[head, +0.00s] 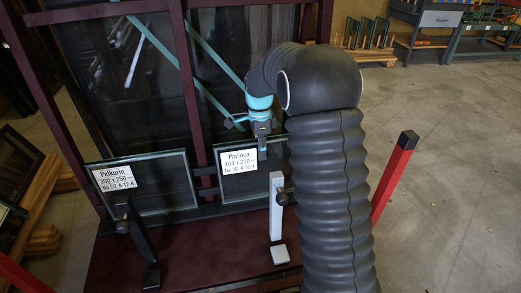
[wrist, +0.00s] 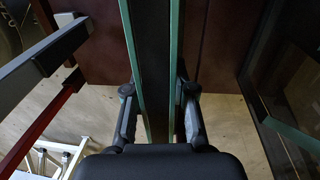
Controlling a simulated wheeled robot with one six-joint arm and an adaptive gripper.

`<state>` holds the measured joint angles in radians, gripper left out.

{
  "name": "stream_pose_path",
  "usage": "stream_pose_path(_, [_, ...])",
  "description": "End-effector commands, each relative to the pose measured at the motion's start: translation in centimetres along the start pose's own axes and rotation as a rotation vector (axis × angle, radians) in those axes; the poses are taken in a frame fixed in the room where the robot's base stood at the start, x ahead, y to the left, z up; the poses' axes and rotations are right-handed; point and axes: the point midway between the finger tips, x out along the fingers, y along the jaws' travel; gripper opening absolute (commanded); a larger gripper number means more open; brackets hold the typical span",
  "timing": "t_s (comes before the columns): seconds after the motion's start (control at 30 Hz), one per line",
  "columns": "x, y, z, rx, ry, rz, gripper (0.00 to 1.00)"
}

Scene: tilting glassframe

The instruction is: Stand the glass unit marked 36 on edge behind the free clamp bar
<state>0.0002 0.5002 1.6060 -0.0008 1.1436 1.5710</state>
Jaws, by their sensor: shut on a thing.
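The glass unit labelled Pavoca (head: 240,160), whose small number looks like 36, is upright in the right half of the dark red frame. Its right part is hidden by my arm. My gripper (head: 263,140) is at its upper edge. In the wrist view my gripper (wrist: 157,92) is shut on the unit, with one finger on each side of its two green-edged panes (wrist: 175,70). A white clamp bar (head: 277,205) stands in front of the unit's right part. I cannot tell whether the unit's lower edge touches the frame's ledge (head: 215,255).
Another glass unit, Pelkorin No 52 (head: 150,190), stands at left behind a black clamp bar (head: 141,240). Large dark glass (head: 120,80) is behind both. A red post (head: 394,178) stands right of my arm. Open floor (head: 450,170) lies further right.

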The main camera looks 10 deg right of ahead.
Motion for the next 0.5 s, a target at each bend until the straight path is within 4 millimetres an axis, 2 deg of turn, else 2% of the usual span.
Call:
stream_pose_path(0.17, [-0.28,-0.06,0.0,0.0,0.0,-0.004,0.0])
stream_pose_path(0.2, [-0.28,-0.06,0.0,0.0,0.0,-0.004,0.32])
stream_pose_path(0.3, [-0.23,-0.04,0.0,0.0,0.0,-0.004,0.54])
stream_pose_path(0.5, [-0.11,-0.02,0.0,0.0,0.0,-0.002,0.54])
